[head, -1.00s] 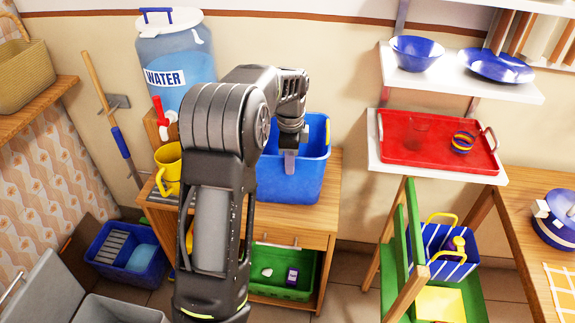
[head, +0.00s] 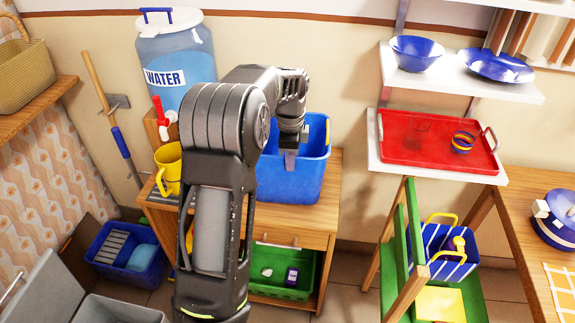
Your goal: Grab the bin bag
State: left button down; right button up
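I cannot make out a bin bag for certain. A grey bin (head: 115,310) with its lid (head: 45,290) raised stands at the lower left, and its inside is mostly cut off by the frame. My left gripper (head: 289,163) points down at the blue tub (head: 300,183) on the wooden cabinet, overlapping its rim and front in the picture. I cannot tell whether it touches the tub. Its fingers are small and seen edge-on, so their opening is unclear. My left arm hides the tub's left part. My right gripper is not in view.
A water dispenser (head: 175,60) and a yellow mug (head: 168,170) are on the cabinet (head: 325,215). A blue caddy (head: 128,262) is on the floor. A green step stool (head: 415,235) holds a striped basket (head: 445,262). A red tray (head: 435,150) lies on the lower shelf.

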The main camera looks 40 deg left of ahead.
pick_arm(q)
jog(key=shift+r, duration=0.1)
dwell(0.7)
notch_tip(320, 180, up, 10)
jog(key=shift+f+b, duration=0.1)
jog(key=shift+b, duration=0.4)
jog(key=shift+d, duration=0.1)
dwell(0.4)
